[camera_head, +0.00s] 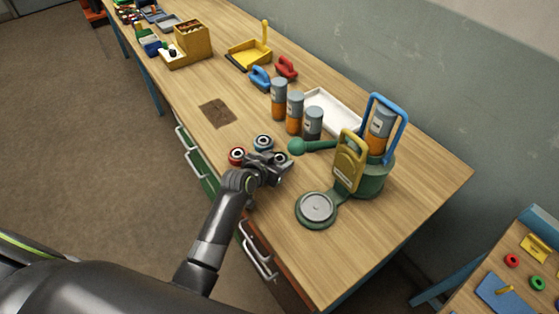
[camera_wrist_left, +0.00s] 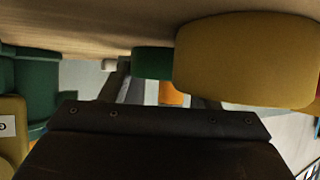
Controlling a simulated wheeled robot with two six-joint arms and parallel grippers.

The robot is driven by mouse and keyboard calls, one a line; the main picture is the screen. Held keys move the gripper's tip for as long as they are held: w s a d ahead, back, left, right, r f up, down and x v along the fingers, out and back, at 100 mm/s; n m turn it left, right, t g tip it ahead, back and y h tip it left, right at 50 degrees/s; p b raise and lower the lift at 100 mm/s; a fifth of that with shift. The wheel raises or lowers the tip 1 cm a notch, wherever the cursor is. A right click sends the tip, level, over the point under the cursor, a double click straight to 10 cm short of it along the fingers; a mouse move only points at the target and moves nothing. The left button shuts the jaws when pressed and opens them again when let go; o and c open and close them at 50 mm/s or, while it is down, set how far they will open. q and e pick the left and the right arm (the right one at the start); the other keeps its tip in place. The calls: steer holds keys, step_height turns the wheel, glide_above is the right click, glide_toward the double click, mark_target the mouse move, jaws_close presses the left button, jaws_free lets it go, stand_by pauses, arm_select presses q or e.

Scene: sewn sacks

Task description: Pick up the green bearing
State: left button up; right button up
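The left wrist view shows a small green piece (camera_wrist_left: 152,62), likely the green bearing, ahead between my spread fingers. A large yellow rounded piece (camera_wrist_left: 245,60) is close on the right there, overlapping the right finger; it is hidden in the head view. My left gripper is open, with nothing visibly gripped. My right gripper is not in view.
A green stand (camera_head: 370,183) with a yellow tag (camera_head: 350,160) and grey disc (camera_head: 317,208) is right of the gripper. Orange-grey bottles (camera_head: 295,112) and a white tray (camera_head: 333,108) stand behind. A brown square (camera_head: 217,113) lies left, with free tabletop around it.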

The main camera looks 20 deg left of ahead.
arm_select(q)
steer(key=shift+c, duration=1.2)
steer(key=shift+r, duration=0.15)
